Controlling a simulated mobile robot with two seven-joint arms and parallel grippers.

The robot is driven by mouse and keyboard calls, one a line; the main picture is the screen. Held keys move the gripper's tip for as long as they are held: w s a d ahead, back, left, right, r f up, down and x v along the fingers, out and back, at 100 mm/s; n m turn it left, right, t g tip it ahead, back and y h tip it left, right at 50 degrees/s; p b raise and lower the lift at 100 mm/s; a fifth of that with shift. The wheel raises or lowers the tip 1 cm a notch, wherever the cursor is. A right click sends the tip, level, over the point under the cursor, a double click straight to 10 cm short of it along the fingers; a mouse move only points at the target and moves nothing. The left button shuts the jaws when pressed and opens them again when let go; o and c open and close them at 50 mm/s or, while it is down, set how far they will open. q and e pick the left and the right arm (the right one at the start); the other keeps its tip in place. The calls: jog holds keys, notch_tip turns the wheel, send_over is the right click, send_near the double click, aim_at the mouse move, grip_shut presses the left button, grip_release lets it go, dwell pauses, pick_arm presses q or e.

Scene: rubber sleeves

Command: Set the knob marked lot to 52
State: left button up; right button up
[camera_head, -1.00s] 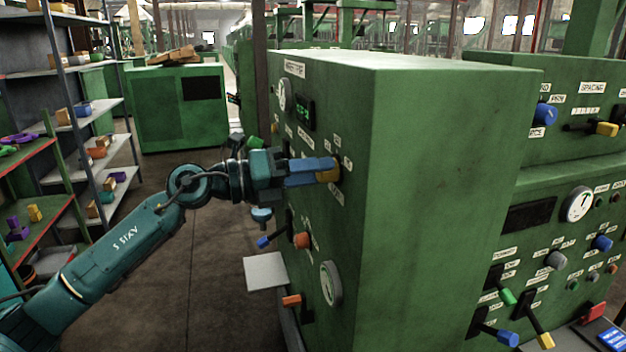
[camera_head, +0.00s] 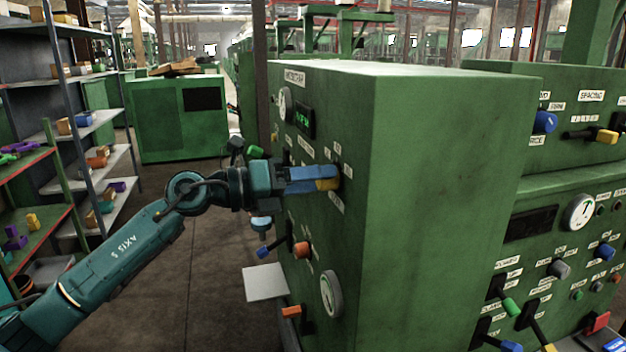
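My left gripper (camera_head: 325,178) reaches in from the left to the panel on the left face of the big green machine (camera_head: 440,200). Its blue fingers are closed around a yellow knob (camera_head: 328,184) near the panel's right edge. Small white labels sit around this knob, too small to read. A dark display with green characters (camera_head: 305,120) is above it, next to a round gauge (camera_head: 286,104); I cannot read the digits. The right gripper is not in view.
Below on the same panel are an orange knob (camera_head: 301,249), a blue-tipped lever (camera_head: 264,252), a lower gauge (camera_head: 330,294) and an orange-tipped lever (camera_head: 291,312). A second control panel stands at right. Shelves (camera_head: 85,130) line the left; the floor between is clear.

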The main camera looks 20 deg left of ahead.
pick_arm(q)
jog(key=shift+o, duration=0.6)
jog(key=b+v, duration=0.5)
jog(key=v, duration=0.8)
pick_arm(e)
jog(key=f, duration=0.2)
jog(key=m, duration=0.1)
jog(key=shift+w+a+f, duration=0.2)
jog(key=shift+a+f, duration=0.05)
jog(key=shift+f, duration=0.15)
pick_arm(q)
jog(key=shift+s+a, duration=0.1)
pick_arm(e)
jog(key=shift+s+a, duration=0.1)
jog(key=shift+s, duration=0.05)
